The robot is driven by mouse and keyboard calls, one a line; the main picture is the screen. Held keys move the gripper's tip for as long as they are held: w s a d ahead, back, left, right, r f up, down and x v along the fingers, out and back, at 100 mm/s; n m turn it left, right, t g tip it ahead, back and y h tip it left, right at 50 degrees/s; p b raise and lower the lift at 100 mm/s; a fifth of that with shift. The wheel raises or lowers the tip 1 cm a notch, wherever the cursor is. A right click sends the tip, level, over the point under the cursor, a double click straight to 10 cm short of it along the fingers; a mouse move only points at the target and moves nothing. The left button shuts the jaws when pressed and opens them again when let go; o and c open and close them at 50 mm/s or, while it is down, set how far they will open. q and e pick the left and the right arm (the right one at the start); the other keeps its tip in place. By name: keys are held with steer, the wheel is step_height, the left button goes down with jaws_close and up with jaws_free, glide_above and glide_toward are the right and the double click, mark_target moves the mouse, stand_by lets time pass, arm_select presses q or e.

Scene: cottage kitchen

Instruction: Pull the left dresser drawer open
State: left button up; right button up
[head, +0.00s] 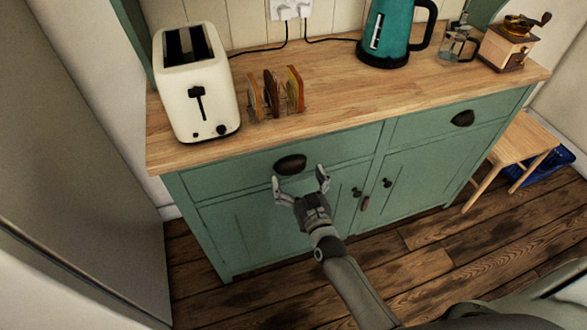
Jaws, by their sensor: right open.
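The green dresser (245,232) stands ahead with a wooden top. Its left drawer (232,178) looks shut and has a dark cup handle (290,164) near its middle. The right drawer (420,127) also looks shut, with its own dark cup handle (462,118). My right gripper (299,181) is open and empty, its two fingers spread just below the left drawer's handle. Whether a fingertip touches the drawer front or handle cannot be told. My left gripper is not in view.
A cream toaster (212,95), a toast rack (273,95), a teal kettle (388,35), a glass press (455,45) and a coffee grinder (506,45) stand on the top. Cupboard doors with small knobs (387,183) are below. A wooden stool (522,145) stands at right. The floor in front is clear.

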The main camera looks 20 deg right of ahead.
mark_target(294, 171)
steer(key=shift+w, duration=1.6)
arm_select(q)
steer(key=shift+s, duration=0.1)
